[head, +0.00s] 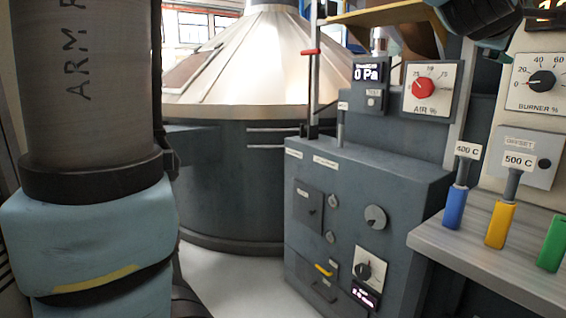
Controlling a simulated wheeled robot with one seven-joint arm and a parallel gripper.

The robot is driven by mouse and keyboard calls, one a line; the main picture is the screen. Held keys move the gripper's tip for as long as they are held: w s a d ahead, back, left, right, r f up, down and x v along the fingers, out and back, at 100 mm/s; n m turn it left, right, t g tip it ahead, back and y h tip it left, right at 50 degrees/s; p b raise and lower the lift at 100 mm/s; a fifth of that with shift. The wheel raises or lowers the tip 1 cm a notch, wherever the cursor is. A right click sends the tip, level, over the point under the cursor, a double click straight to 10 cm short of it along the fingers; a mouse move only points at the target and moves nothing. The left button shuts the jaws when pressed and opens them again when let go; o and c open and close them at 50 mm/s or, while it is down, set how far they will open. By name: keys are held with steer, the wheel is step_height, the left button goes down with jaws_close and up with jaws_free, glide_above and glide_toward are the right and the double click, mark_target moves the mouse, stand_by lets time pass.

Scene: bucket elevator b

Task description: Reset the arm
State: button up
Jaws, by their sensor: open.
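A large grey and light blue link of my arm fills the left side of the head view, with the letters "ARM" on it. A dark blue part, which looks like more of my arm, enters at the top right, cut off by the top edge. It is in front of the panels there. I cannot make out my gripper's fingers in this view.
A grey control cabinet (385,195) stands in the middle, with a red AIR knob (423,84) above it. At the right, a ledge (490,248) carries blue (455,207), yellow (499,224) and green (552,243) handles. A cone-topped vessel (250,70) stands behind. Some floor (225,275) is clear.

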steer(key=w+a+f+m+g+y+b, duration=0.1)
steer(key=w+a+f+y+b, duration=0.2)
steer(key=a+f, duration=0.65)
steer(key=w+a+f+m+y+b, duration=0.1)
steer(key=w+a+f+y, duration=0.2)
steer(key=w+a+f, duration=0.65)
steer(key=w+a+f+m+g+y+b, duration=0.1)
steer(key=a+f+y+b, duration=0.15)
steer(key=a+f, duration=0.7)
steer(key=s+a+f+m+g+y+b, duration=0.1)
steer(key=s+a+f+g+y, duration=0.1)
steer(key=s+a+f, duration=0.4)
steer(key=s+a+f+m+g+y+b, duration=0.1)
steer(key=s+a+f+g+y, duration=0.1)
steer(key=a+f, duration=0.65)
steer(key=s+a+f+g+y+b, duration=0.15)
steer(key=s+a+f, duration=0.25)
steer(key=a+f, duration=0.4)
step_height(320, 180, up, 17)
steer(key=d+p, duration=0.1)
steer(key=p, duration=1.6)
steer(key=shift+w+d+f+m+g, duration=0.15)
steer(key=shift+w+d+m+g, duration=0.15)
steer(key=shift+w+d+g, duration=0.1)
steer(key=shift+c, duration=0.2)
